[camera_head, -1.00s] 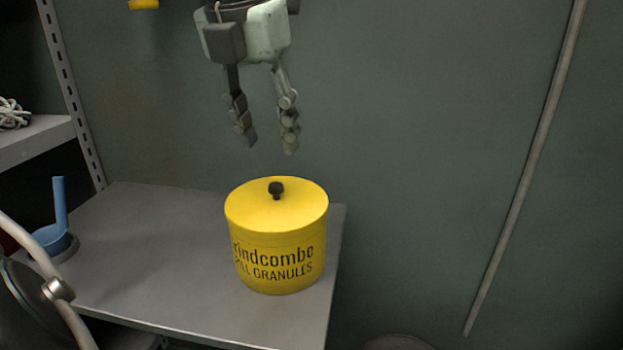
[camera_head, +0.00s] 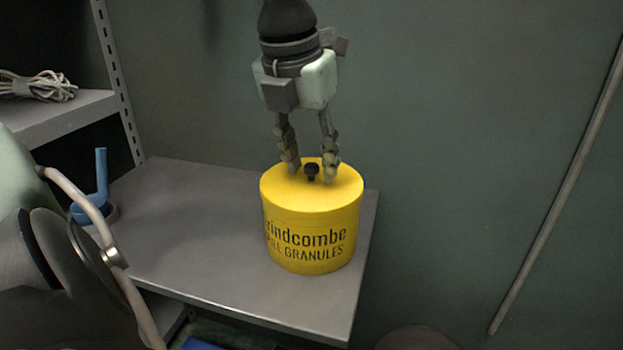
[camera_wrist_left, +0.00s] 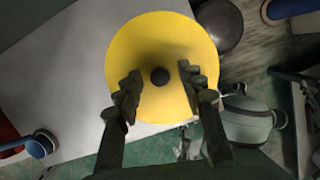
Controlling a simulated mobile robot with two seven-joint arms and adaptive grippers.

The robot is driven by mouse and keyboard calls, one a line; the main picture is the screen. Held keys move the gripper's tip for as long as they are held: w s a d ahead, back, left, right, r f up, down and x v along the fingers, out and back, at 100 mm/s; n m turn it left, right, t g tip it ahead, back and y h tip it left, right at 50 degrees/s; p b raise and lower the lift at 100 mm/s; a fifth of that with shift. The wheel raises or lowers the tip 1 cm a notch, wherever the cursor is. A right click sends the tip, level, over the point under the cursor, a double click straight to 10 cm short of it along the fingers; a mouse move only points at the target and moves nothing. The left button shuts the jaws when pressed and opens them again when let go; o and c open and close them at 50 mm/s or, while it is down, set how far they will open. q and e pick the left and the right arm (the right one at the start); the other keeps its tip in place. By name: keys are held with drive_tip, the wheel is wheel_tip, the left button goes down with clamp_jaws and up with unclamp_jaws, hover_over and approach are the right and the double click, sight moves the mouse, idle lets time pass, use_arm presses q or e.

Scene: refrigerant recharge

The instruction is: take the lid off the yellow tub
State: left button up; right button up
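The yellow tub (camera_head: 312,240) stands upright on the grey shelf, near its right end, with dark lettering on its side. Its yellow lid (camera_head: 340,182) is on, with a small black knob (camera_head: 311,172) at the centre. My left gripper (camera_head: 311,176) points down over the lid, its fingers open on either side of the knob. In the left wrist view the knob (camera_wrist_left: 160,76) lies between the fingertips (camera_wrist_left: 158,88), with a gap on both sides. Whether the fingertips touch the lid I cannot tell. My right gripper is not in view.
The grey shelf (camera_head: 200,225) is clear left of the tub. A blue object with an upright handle (camera_head: 101,180) stands at its left end. A coiled pale rope (camera_head: 38,87) lies on a higher shelf. A pole (camera_head: 560,190) leans against the wall at right.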

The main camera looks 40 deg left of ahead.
use_arm(q)
clamp_jaws()
drive_tip(key=shift+r, duration=0.15)
